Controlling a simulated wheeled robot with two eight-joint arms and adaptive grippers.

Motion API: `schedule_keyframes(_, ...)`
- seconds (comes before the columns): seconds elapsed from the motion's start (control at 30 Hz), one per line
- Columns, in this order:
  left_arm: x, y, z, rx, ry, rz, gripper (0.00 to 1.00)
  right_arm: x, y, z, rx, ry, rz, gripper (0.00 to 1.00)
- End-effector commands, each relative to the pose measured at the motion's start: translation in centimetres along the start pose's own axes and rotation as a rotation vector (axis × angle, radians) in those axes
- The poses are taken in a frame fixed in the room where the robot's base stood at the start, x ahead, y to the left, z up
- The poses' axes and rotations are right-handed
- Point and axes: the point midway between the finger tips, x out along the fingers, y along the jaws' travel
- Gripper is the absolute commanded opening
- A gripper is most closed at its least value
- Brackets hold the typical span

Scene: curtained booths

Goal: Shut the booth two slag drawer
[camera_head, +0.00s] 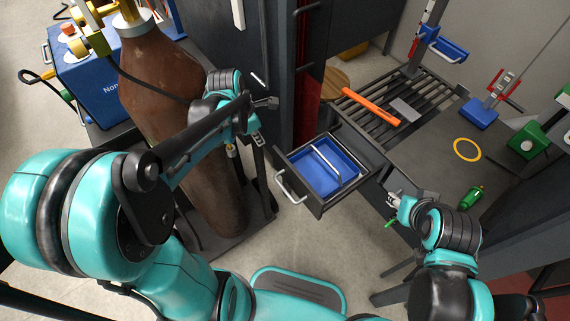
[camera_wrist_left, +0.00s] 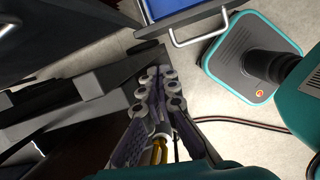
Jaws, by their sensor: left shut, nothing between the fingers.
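The slag drawer (camera_head: 318,206) is pulled out from under the slatted bench, with a blue tray (camera_head: 322,180) inside it. Its light handle (camera_head: 289,187) is on the front panel facing me. The handle also shows at the top of the left wrist view (camera_wrist_left: 199,40). My left gripper (camera_head: 268,103) is shut and empty, apart from the drawer, above and left of it. Its closed fingers show in the left wrist view (camera_wrist_left: 156,82). My right gripper (camera_head: 393,198) is beside the drawer's right side, near the bench front; its finger gap is too small to make out.
A brown cylinder (camera_head: 165,100) on a stand and a blue box (camera_head: 95,85) are at the left. A dark cabinet post (camera_head: 283,70) stands behind the drawer. The bench holds an orange bar (camera_head: 370,107), a yellow ring (camera_head: 467,149) and a green item (camera_head: 471,197). Floor before the drawer is clear.

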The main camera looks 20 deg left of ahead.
Motion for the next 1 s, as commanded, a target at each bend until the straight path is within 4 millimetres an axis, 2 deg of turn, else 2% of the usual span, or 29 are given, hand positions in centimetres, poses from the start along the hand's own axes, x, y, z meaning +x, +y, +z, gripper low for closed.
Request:
schedule_keyframes(0.13, 0.8, 0.7, -0.1, -0.132, 0.007, -0.022, 0.00, -0.1, 0.0, -0.1, 0.000, 0.000, 0.000, 0.40)
schedule_keyframes(0.27, 2.0, 0.7, -0.1, -0.150, 0.008, -0.025, 0.00, 0.3, 0.0, 0.2, 0.000, 0.000, 0.000, 0.40)
schedule_keyframes(0.37, 3.6, 0.6, -0.1, -0.147, 0.007, -0.025, 0.00, 0.9, 0.0, 0.7, 0.000, 0.000, 0.000, 0.40)
schedule_keyframes(1.0, 17.4, 0.3, -0.2, -0.145, 0.007, -0.023, 0.00, 5.4, 0.0, 3.9, 0.000, 0.000, 0.000, 0.40)
